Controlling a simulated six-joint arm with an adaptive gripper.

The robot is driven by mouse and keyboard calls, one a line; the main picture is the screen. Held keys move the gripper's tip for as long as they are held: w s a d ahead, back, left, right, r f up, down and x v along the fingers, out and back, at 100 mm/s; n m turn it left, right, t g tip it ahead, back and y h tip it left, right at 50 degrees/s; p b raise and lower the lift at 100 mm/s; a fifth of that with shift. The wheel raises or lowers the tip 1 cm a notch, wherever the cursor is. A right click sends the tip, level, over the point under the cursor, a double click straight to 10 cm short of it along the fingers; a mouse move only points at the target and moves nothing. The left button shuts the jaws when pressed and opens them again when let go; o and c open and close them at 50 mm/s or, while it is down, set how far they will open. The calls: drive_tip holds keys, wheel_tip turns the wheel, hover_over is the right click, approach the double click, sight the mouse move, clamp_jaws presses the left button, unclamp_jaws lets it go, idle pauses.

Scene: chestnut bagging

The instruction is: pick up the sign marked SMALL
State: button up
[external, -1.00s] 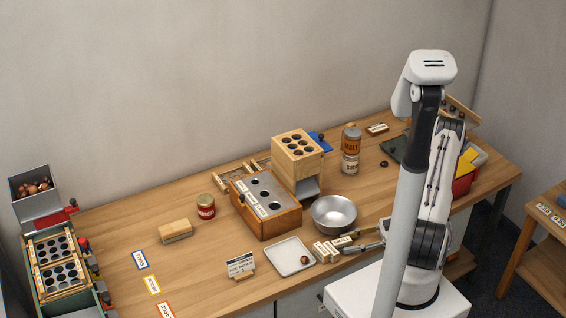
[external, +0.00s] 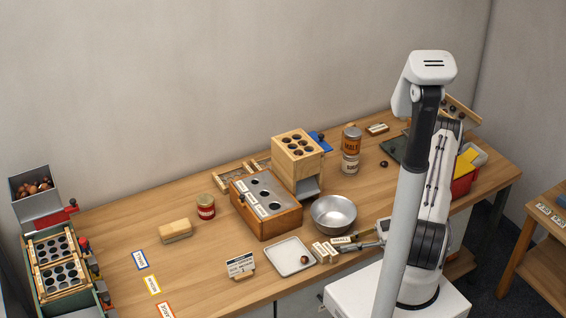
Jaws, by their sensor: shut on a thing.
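The sign marked SMALL (external: 341,240) is a small pale plate with dark lettering, near the front edge of the bench, just below the metal bowl. My gripper (external: 355,246) reaches it from the right and is shut on it. The fingertips are small in this view, and their contact with the sign is partly hidden. The sign appears slightly above the bench top. Other pale signs (external: 325,253) stand close together just left of it; their lettering is hard to read.
A metal bowl (external: 334,214) stands just behind the sign. A wooden box with holes (external: 265,222) stands farther back.

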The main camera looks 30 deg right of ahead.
drive_tip(key=shift+r, duration=0.15)
drive_tip(key=shift+r, duration=0.15)
drive_tip(key=f+v, duration=0.3)
drive_tip(key=v, duration=1.2)
drive_tip(key=d+f+v, duration=0.1)
drive_tip(key=f+v, duration=0.2)
drive_tip(key=v, duration=1.3)
drive_tip(key=shift+s+d, duration=0.25)
drive_tip(key=shift+s, duration=0.1)
